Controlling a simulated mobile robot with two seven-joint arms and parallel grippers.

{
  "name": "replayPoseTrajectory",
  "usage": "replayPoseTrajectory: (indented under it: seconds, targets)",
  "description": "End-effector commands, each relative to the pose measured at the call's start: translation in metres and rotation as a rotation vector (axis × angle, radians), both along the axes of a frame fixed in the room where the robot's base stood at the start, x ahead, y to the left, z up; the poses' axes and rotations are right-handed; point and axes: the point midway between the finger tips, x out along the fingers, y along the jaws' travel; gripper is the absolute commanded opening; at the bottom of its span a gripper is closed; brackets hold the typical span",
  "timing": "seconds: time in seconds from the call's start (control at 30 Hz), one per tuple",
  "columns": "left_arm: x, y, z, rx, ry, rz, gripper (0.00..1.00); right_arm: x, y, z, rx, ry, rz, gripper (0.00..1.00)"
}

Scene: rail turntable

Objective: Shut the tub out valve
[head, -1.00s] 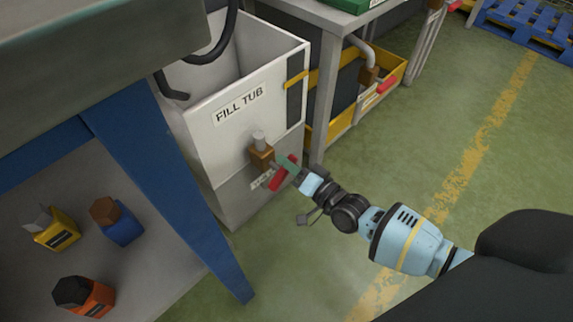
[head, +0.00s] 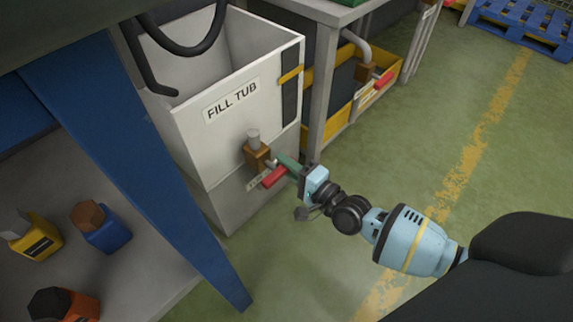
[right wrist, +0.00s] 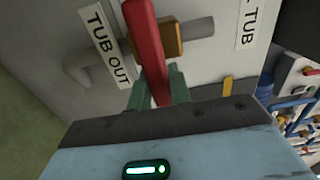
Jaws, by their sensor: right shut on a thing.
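The tub out valve has a brown body (head: 257,155) on the front of the white fill tub (head: 178,125), with a red lever (head: 274,177). In the right wrist view the red lever (right wrist: 146,45) crosses in front of the brass-coloured body (right wrist: 172,36), beside the "TUB OUT" label (right wrist: 106,45). My right gripper (head: 287,168) is at the lever, its green fingers (right wrist: 160,90) on either side of it. The gripper is shut on the lever. My left gripper is not in view.
A second red-handled valve (head: 383,80) sits under the bench behind. Green floor (head: 460,120) to the right is clear.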

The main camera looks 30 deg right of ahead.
Motion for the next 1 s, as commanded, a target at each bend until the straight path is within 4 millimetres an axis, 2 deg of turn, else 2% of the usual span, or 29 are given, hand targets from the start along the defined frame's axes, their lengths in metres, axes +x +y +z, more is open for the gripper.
replayPoseTrajectory:
  seconds: [0.43,0.47,0.6,0.87,1.0]
  targets:
    - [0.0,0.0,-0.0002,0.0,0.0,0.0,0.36,-0.0007,0.0003,-0.0012,0.013,0.007,0.0,0.0]
    - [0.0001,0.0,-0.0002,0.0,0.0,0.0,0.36,-0.0007,0.0003,-0.0013,0.013,0.007,0.001,0.21]
    - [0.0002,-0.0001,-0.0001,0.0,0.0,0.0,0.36,-0.0006,0.0002,-0.0011,0.012,0.006,0.0,0.4]
    - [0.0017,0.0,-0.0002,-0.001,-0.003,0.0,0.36,-0.0004,0.0001,-0.0006,0.01,0.005,0.0,0.42]
    - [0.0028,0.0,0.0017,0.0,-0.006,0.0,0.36,-0.0069,-0.0025,-0.0012,0.008,0.006,0.0,0.42]
